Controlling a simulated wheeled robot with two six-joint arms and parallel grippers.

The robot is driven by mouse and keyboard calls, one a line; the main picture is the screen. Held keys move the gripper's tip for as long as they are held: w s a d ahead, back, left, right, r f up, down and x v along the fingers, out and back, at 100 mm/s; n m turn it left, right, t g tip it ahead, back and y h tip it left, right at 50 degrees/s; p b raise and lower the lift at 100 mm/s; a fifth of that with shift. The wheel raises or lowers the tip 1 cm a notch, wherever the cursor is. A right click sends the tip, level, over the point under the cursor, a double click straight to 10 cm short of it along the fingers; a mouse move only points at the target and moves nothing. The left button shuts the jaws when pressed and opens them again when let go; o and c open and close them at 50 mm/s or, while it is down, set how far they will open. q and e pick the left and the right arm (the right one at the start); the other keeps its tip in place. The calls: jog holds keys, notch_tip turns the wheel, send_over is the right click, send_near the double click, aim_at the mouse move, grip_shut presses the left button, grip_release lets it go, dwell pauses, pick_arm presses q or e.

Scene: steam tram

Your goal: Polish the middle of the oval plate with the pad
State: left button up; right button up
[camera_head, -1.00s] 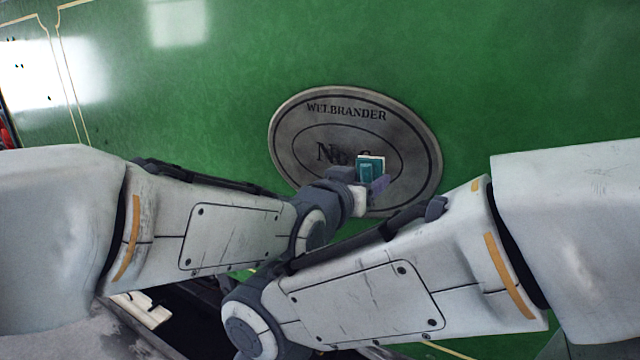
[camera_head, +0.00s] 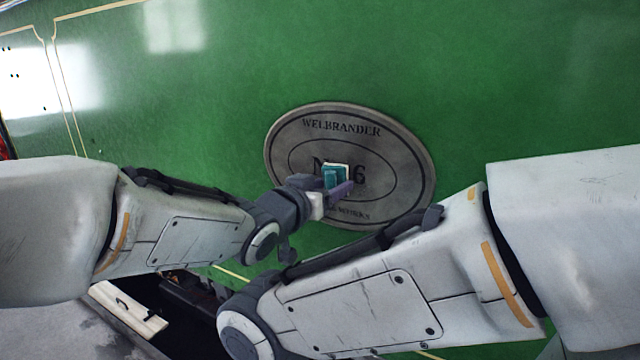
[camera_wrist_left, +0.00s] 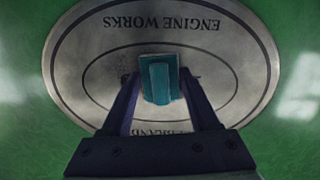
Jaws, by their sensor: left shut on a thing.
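The oval plate (camera_head: 398,165) is grey metal with dark rings and lettering, fixed on a green panel. It fills much of the left wrist view (camera_wrist_left: 245,50), upside down there. The teal pad (camera_head: 335,177) has a pale layer on its plate side and a raised grip. My left gripper (camera_head: 338,188) is shut on the pad's grip and holds it in front of the plate's middle, over part of the number. The pad also shows between the fingers in the left wrist view (camera_wrist_left: 160,80). Whether it touches the plate I cannot tell. My right gripper is not in view.
The green panel (camera_head: 530,80) is smooth and open around the plate, with yellow lining at left. My right forearm crosses below the plate. A pale board (camera_head: 128,308) and a dark gap lie at the lower left.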

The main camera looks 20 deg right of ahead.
pick_arm(q)
jog(key=shift+w+a+p, duration=0.45)
jog(key=shift+w+a, duration=0.05)
jog(key=shift+w, duration=0.3)
jog(key=w+a+p, duration=0.2)
jog(key=shift+w+r, duration=0.15)
jog(key=shift+w, duration=0.25)
jog(key=shift+r, duration=0.1)
